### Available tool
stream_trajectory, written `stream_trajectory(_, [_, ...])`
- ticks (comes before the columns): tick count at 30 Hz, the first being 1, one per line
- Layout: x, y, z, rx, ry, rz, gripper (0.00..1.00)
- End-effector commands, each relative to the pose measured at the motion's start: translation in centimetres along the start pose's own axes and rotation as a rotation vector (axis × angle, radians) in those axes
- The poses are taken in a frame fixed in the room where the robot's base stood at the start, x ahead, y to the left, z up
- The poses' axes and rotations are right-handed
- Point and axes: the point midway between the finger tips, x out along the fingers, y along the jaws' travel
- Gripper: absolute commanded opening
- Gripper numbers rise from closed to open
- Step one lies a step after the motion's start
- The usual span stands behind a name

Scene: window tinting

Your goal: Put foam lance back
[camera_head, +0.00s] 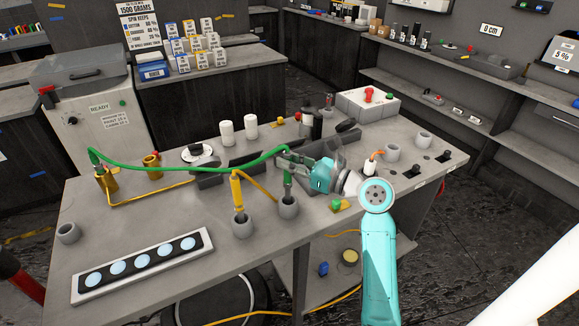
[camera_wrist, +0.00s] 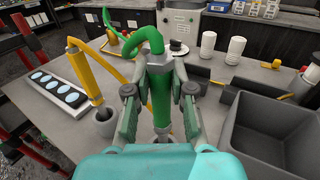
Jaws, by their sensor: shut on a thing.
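The green lance (camera_head: 288,180) stands about upright, with a green hose (camera_head: 190,166) running from its top to a brass fitting at the left. My gripper (camera_head: 287,160) is shut around its upper part. In the wrist view the green lance (camera_wrist: 159,98) sits between both fingers of my gripper (camera_wrist: 159,92). Its lower end is at the mouth of a grey cup holder (camera_head: 288,209); how deep it sits I cannot tell. A yellow lance (camera_head: 237,191) stands in the neighbouring grey cup (camera_head: 243,227) to the left and also shows in the wrist view (camera_wrist: 88,78).
On the workbench (camera_head: 130,219) a tray of light discs (camera_head: 142,265) lies at front left. An open grey bin (camera_wrist: 268,132) is close on the right in the wrist view. White cups (camera_head: 239,129) stand behind. Another empty grey cup (camera_head: 68,232) is at the left edge.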

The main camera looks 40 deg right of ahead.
Motion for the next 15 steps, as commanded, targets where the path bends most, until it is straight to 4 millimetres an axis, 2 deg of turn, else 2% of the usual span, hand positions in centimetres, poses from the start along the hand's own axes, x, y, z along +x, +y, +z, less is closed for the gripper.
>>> stream_trajectory(3, [0.0, 0.0, -1.5, 0.002, 0.000, 0.000, 0.00])
stream_trajectory(15, [0.0, 0.0, -1.9, 0.001, -0.001, 0.000, 0.00])
